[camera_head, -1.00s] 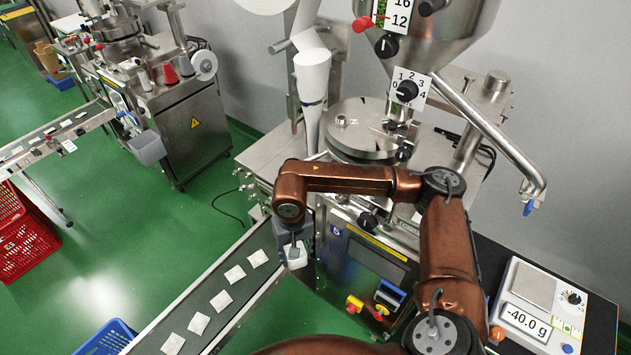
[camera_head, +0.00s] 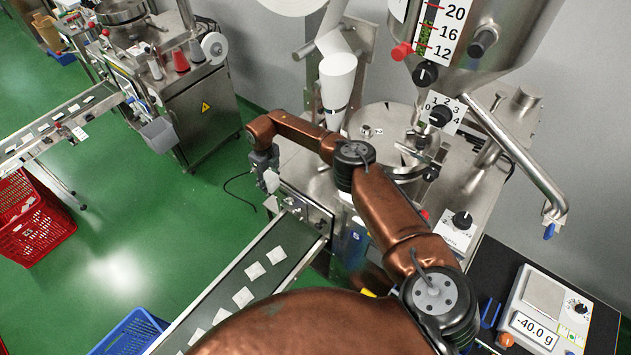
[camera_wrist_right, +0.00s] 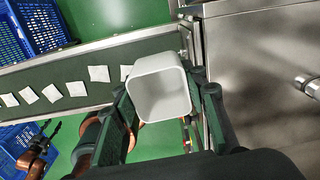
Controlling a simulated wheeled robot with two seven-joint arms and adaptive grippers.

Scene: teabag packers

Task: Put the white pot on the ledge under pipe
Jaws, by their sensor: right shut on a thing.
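The white pot (camera_wrist_right: 160,88) is a small square open-topped pot, seen from above in the right wrist view, and it looks empty. My right gripper (camera_wrist_right: 162,100) is shut on it, one finger at each side. In the head view the gripper (camera_head: 264,162) and a small part of the pot (camera_head: 271,181) show just above the far end of the conveyor. The slanted metal pipe (camera_head: 522,162) with a blue tip comes down at the right, far from the pot. Below the tip lies a black counter (camera_head: 492,268); I cannot tell a separate ledge there.
A conveyor (camera_head: 230,284) with several teabags runs beside the steel packing machine (camera_head: 300,178). A scale (camera_head: 545,300) reading -40.0 g stands on the counter. A paper roll cone (camera_head: 337,85) and a hopper (camera_head: 480,45) rise behind my arm. A blue crate (camera_head: 125,335) stands on the floor.

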